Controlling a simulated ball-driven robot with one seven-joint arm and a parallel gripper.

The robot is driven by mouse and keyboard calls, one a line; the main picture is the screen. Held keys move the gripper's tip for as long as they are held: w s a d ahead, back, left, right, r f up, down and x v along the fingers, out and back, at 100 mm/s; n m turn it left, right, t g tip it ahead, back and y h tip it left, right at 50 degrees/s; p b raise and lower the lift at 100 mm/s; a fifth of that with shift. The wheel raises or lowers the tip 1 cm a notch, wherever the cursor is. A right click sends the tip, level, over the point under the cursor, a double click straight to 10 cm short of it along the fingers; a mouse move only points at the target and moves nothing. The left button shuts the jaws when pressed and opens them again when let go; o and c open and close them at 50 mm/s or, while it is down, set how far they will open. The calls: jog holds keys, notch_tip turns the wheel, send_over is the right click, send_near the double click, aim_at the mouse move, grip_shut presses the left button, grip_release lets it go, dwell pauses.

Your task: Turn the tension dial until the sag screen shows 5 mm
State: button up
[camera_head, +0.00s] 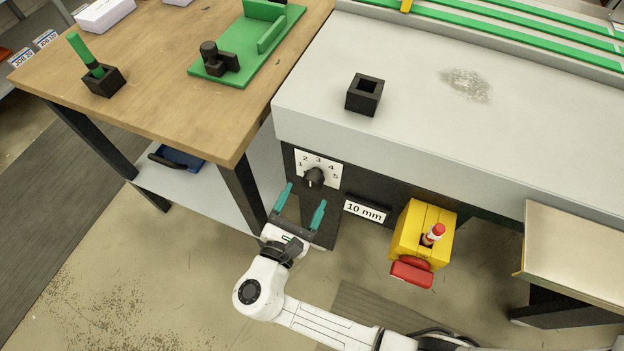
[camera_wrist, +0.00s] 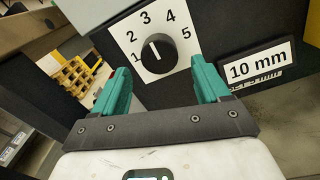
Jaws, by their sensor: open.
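The tension dial (camera_head: 315,178) is a black knob on a white plate numbered 1 to 5, on the dark front panel under the grey bench. My gripper (camera_head: 303,201) has teal fingers, open and empty, just in front of and below the dial. In the wrist view the fingers (camera_wrist: 161,84) straddle the space below the knob, apart from it.
A wooden table (camera_head: 160,60) stands at left with a green fixture (camera_head: 250,45). A black square holder (camera_head: 364,95) sits on the grey bench (camera_head: 420,110). A lower metal-topped table (camera_head: 575,255) is at right.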

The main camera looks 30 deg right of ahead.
aim_at(310, 187)
jog(key=shift+x, duration=2.6)
jog(key=shift+c, duration=0.2)
jog(key=c, duration=0.9)
